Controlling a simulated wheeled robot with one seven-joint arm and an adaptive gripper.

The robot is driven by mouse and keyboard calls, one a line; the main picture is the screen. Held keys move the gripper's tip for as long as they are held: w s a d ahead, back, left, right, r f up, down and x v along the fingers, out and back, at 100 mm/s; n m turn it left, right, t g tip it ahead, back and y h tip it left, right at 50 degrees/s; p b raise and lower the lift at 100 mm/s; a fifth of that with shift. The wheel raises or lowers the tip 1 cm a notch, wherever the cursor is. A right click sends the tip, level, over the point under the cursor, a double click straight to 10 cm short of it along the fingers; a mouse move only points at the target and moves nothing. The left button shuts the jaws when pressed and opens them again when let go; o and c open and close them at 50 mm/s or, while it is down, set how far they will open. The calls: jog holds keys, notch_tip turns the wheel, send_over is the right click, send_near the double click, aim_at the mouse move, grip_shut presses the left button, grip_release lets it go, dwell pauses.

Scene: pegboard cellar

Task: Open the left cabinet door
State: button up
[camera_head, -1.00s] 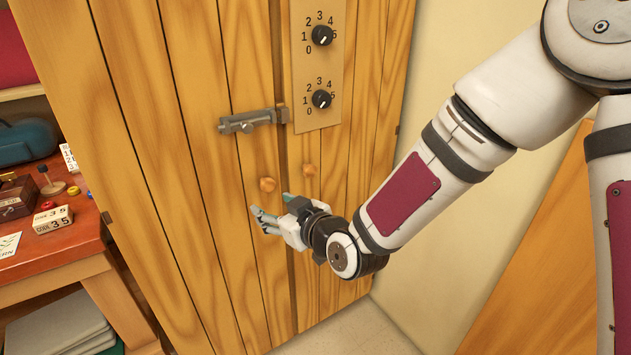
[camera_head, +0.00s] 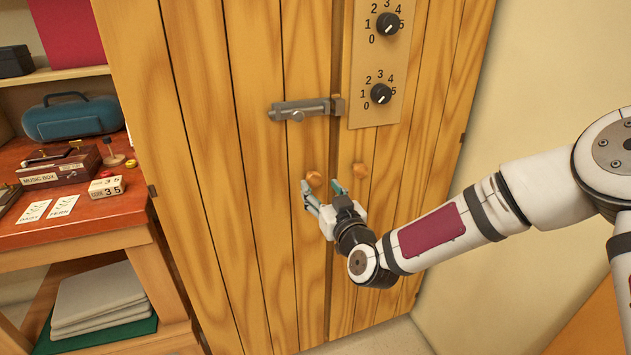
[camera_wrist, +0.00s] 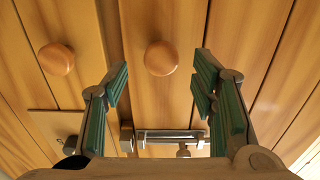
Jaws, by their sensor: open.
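The wooden cabinet's left door (camera_head: 240,190) is shut against the right door (camera_head: 420,120). The left door's round wooden knob (camera_head: 314,178) shows between my spread fingers in the wrist view (camera_wrist: 161,58). The right door's knob (camera_head: 360,170) is off to the left in the wrist view (camera_wrist: 57,59). A metal slide latch (camera_head: 300,109) sits above the knobs and reaches to the seam; I cannot tell whether its bolt is engaged. It shows low in the wrist view (camera_wrist: 168,137). My gripper (camera_head: 322,186) is open and empty, just in front of the left knob.
A panel with two dials (camera_head: 378,65) is on the right door. A plain wall is at right.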

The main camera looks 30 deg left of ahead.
aim_at(315, 181)
jog(key=shift+x, duration=2.65)
grip_shut()
